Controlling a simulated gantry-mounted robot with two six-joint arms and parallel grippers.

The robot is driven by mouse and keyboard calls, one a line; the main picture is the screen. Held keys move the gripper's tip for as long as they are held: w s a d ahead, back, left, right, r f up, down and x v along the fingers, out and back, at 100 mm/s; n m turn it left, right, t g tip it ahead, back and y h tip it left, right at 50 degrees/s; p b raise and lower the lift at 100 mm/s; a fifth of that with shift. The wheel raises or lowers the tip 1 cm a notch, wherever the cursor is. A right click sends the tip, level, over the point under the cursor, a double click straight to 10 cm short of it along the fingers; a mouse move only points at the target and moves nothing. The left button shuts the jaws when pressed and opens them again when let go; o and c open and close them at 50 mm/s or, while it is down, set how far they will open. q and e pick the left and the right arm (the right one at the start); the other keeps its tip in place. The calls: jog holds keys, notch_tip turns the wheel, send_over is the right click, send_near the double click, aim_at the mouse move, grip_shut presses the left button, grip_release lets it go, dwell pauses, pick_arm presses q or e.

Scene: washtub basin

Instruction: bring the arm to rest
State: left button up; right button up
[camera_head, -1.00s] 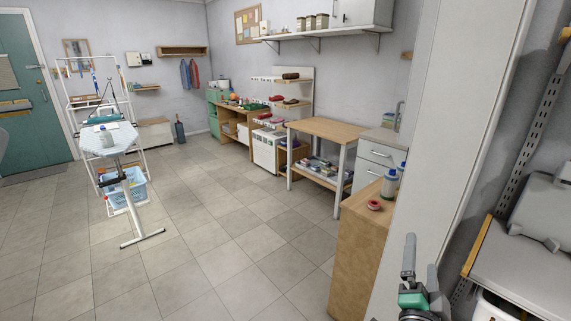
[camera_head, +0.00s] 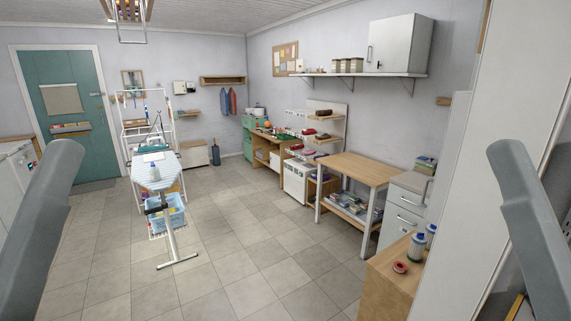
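Neither of my grippers shows in this view. A grey link of my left arm rises along the left edge, and a grey link of my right arm stands at the right edge. Both links stand up in the near foreground, far apart. What the grippers hold, if anything, is hidden.
A wooden counter (camera_head: 385,290) with a red roll (camera_head: 400,267) and a bottle (camera_head: 416,247) stands close at the lower right, beside a white panel (camera_head: 482,150). An ironing board (camera_head: 156,171) with a blue basket (camera_head: 170,212) stands left. The tiled floor (camera_head: 225,262) between is open.

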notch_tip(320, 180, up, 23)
jog(key=p, duration=1.9)
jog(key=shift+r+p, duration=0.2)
jog(key=shift+p, duration=0.15)
